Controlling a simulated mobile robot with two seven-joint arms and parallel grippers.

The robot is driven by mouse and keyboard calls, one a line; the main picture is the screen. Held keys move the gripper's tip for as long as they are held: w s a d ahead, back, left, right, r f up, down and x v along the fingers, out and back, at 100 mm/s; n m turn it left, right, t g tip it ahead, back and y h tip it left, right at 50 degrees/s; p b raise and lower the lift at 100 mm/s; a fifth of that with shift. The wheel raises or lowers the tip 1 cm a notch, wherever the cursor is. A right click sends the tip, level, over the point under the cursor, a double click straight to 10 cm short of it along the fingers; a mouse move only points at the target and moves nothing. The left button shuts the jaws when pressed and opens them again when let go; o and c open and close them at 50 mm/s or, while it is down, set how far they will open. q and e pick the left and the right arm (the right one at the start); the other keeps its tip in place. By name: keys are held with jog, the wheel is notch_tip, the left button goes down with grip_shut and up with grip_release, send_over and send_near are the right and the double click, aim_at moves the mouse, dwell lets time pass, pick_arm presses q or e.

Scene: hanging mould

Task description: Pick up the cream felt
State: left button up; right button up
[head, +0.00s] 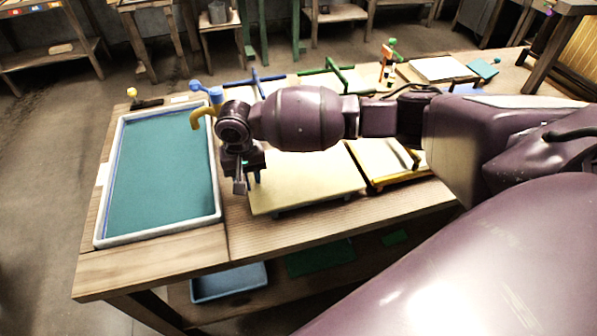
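A large flat cream sheet (310,182), which looks like the cream felt, lies on a low support with short feet near the table's front edge, right of the vat. I cannot tell the felt from its support. My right gripper (241,186) points down at the sheet's left edge, near the vat's right rim. Its fingers are small and dark, and I cannot tell whether they are apart or touching anything. My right arm hides the sheet's back part. My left gripper is not in view.
A white-rimmed vat (102,226) of teal liquid stands at left. A yellow curved pipe (199,116) and a blue-handled frame (240,83) stand behind my gripper. A yellow-edged frame (405,181) lies right of the sheet. The front table strip (300,228) is clear.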

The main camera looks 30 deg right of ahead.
jog(key=shift+r, duration=0.1)
grip_shut()
